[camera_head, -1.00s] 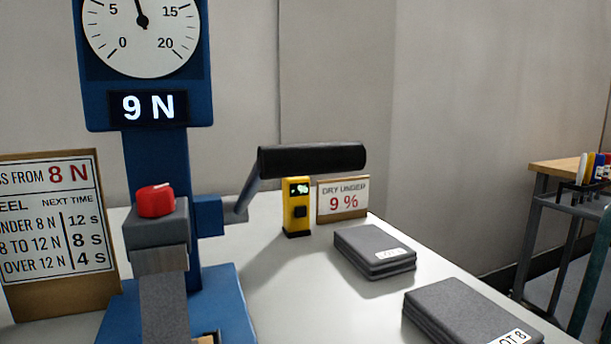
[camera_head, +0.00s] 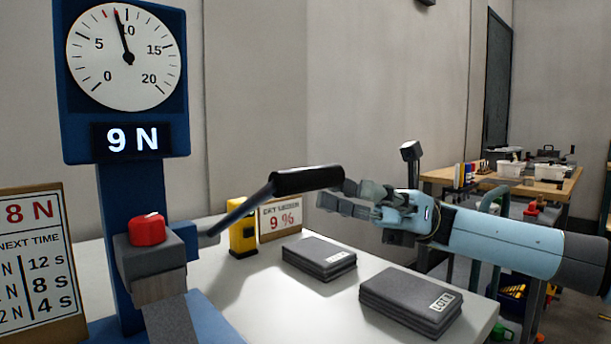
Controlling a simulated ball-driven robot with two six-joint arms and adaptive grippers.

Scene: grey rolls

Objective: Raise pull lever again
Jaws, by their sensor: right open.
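The pull lever is a blue-grey arm with a black cylindrical grip (camera_head: 307,179), on the right side of the blue tester (camera_head: 128,236). The lever slants up to the right, its grip above the table and in front of the small sign. My right gripper (camera_head: 335,196) comes in from the right, open, with its fingertips at the right end of the grip. I cannot tell whether they touch it. The tester's dial (camera_head: 126,57) points just below 10 and its display (camera_head: 133,139) reads 9 N. My left gripper is not in view.
A yellow meter (camera_head: 242,228) and a "9 %" sign (camera_head: 281,217) stand behind the lever. Two grey stacks (camera_head: 319,258) (camera_head: 410,300) lie on the white table below my right arm. A printed board (camera_head: 38,264) stands at left. A workbench (camera_head: 545,183) is at the back right.

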